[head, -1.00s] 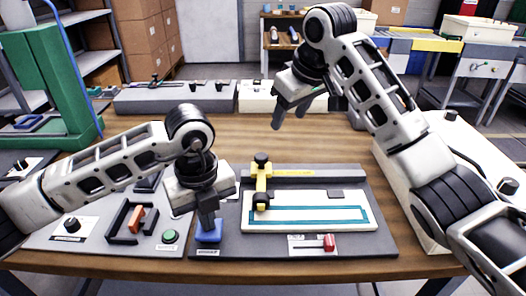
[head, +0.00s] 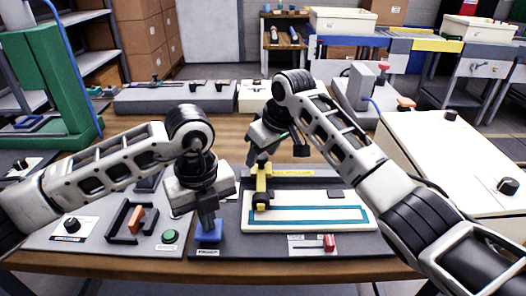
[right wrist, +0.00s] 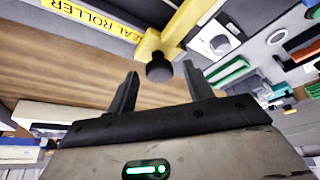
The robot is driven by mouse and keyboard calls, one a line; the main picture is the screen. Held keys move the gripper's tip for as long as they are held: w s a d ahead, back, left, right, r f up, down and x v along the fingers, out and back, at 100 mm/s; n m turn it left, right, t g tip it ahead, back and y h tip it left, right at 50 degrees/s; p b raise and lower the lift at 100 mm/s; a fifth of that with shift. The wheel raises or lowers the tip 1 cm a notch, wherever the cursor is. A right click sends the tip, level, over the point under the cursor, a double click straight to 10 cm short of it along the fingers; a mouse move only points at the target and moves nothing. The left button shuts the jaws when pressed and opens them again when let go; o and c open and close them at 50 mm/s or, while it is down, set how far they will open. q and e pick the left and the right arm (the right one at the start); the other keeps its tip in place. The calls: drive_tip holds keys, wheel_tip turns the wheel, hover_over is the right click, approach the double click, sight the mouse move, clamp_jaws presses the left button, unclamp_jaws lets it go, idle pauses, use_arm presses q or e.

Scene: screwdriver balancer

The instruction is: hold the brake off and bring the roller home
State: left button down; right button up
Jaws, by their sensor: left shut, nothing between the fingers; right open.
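The yellow roller carriage (head: 262,184) stands at the left end of the dark rail on the grey board, above a white panel with a teal outline (head: 320,214). Its black knob (right wrist: 159,70) shows in the right wrist view, just beyond and roughly between the fingertips. My right gripper (head: 258,160) is open, pointing down at the carriage top; it also shows in the right wrist view (right wrist: 158,82). My left gripper (head: 208,222) is shut and empty, its tips down on the blue brake pad (head: 210,236); whether the pad is pressed cannot be told.
A red-handled slider (head: 329,242) sits at the board's front. To the left is a grey panel with a green button (head: 169,237) and an orange piece (head: 136,219) in a dark frame. A white cabinet (head: 440,150) stands at the right.

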drive_tip(key=shift+c, duration=0.3)
clamp_jaws()
use_arm(q)
drive_tip(key=shift+a+f, duration=0.1)
use_arm(e)
drive_tip(key=d, duration=2.2)
drive_tip(key=shift+d, duration=0.25)
drive_tip(key=shift+o, duration=0.3)
unclamp_jaws()
drive_tip(key=shift+d, duration=0.1)
drive_tip(key=v, duration=1.2)
